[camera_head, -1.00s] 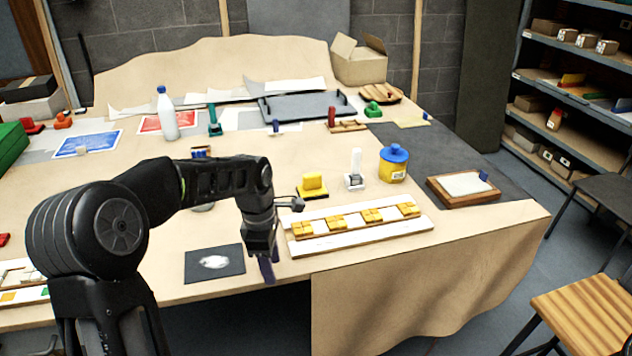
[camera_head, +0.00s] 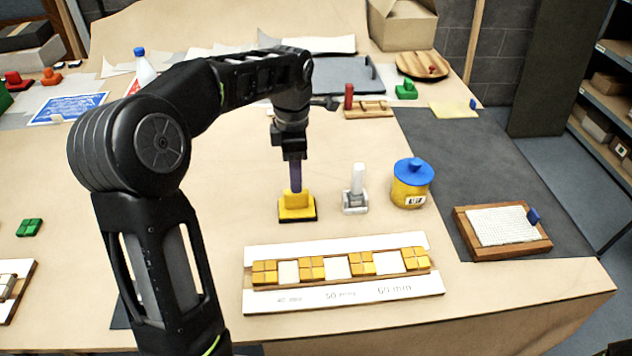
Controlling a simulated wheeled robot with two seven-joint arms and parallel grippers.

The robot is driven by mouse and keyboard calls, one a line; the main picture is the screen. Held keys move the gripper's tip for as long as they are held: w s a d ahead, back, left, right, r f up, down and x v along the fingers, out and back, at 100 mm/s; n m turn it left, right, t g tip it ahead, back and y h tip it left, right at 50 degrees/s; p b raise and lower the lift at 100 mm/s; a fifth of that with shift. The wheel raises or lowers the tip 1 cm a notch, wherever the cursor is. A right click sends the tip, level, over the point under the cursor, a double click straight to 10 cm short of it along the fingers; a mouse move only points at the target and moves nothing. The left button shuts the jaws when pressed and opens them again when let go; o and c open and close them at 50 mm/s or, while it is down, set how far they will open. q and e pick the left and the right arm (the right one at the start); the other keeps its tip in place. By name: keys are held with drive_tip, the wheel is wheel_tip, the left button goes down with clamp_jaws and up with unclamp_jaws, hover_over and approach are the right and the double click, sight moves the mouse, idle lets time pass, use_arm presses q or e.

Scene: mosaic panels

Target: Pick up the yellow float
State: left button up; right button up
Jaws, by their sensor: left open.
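The yellow float (camera_head: 297,208) stands on the table in the middle of the camera_head view, a yellow block on a dark base plate. My left gripper (camera_head: 296,186) points straight down at it, with its purple-grey fingers at the top of the float and overlapping its upper part in the picture. The left gripper is open, though its fingers are seen nearly edge-on and look like one. I cannot tell whether they touch the float or stand around its handle. My right gripper is not in view.
Just right of the float stand a white-handled tool (camera_head: 356,190) and a yellow jar (camera_head: 410,190) with a blue lid. In front lies a white panel strip (camera_head: 343,298) with yellow tiles. A wooden-framed board (camera_head: 505,228) lies at the right. Bare table surrounds the float's left side.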

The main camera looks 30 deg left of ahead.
sight(296, 196)
use_arm(q)
drive_tip(key=shift+w+r, duration=0.1)
drive_tip(key=shift+w, duration=0.05)
drive_tip(key=shift+s, duration=0.2)
drive_tip(key=shift+w+f, duration=0.1)
drive_tip(key=shift+f, duration=1.2)
drive_tip(key=shift+f, duration=0.1)
drive_tip(key=shift+f+p, duration=0.35)
drive_tip(key=shift+p, duration=0.1)
wheel_tip(296, 196, down, 4)
drive_tip(key=shift+r+p, duration=0.2)
drive_tip(key=shift+p, duration=0.3)
drive_tip(key=shift+f, duration=0.35)
drive_tip(key=shift+c, duration=0.6)
